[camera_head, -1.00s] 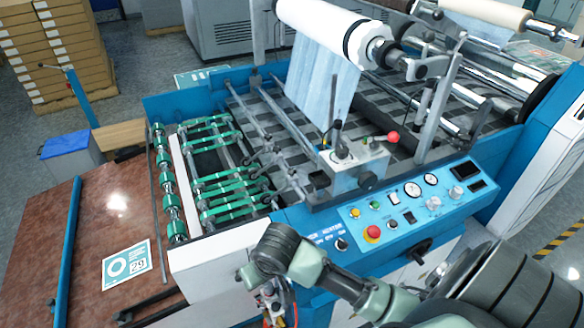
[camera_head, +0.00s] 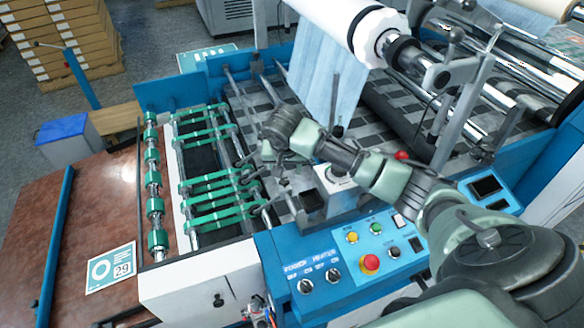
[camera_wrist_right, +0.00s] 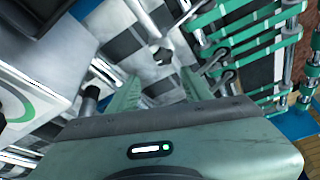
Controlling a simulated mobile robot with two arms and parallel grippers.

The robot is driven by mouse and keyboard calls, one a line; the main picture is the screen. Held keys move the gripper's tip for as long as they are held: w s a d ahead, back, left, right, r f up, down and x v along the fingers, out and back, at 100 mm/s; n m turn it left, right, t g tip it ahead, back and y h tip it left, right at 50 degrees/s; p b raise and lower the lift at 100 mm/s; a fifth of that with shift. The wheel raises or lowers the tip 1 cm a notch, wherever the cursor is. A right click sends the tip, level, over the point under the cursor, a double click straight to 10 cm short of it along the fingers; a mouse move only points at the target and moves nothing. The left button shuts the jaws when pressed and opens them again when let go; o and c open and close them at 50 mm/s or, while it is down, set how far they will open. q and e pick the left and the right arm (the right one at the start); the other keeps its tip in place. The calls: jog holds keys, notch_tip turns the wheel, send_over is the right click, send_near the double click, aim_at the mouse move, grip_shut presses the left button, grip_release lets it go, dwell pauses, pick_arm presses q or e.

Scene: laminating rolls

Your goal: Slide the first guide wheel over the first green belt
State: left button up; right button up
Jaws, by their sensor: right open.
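Several green belts (camera_head: 208,182) run left to right across rollers in the left part of the machine; they also show at upper right in the wrist view (camera_wrist_right: 245,37). Dark guide wheels on small arms (camera_head: 247,178) sit along the belts' right ends, and they also show in the wrist view (camera_wrist_right: 215,62). I cannot tell which wheel or belt is first. My right gripper (camera_head: 268,158) is over the rail just right of the belts. In the wrist view its green fingers (camera_wrist_right: 160,88) are apart and empty, with a dark knob (camera_wrist_right: 163,57) beyond them. My left gripper is not in view.
A control panel (camera_head: 385,245) with knobs and a red button is at the front. A large white film roll (camera_head: 350,22) hangs above the checkered bed (camera_head: 270,95). A roller with green rings (camera_head: 153,185) and a brown table (camera_head: 95,225) are at left.

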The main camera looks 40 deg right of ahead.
aim_at(285, 182)
jog(key=f, duration=0.1)
jog(key=a+f+p, duration=0.1)
jog(key=f, duration=0.1)
jog(key=shift+a+f, duration=0.15)
jog(key=shift+a, duration=0.05)
jog(key=shift+w+d+f+p, duration=0.2)
jog(key=shift+w+d+f, duration=0.15)
jog(key=shift+f, duration=0.2)
jog(key=shift+w+d+f+p, duration=0.15)
jog(key=shift+w+d+f, duration=0.15)
jog(key=shift+f, duration=0.2)
jog(key=shift+s+f, duration=0.1)
jog(key=shift+c, duration=0.9)
jog(key=shift+a, duration=0.1)
grip_shut()
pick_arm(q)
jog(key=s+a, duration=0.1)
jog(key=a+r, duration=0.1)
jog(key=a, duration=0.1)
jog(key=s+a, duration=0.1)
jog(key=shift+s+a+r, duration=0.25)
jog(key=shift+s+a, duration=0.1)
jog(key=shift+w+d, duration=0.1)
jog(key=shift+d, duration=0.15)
pick_arm(e)
jog(key=shift+s, duration=0.15)
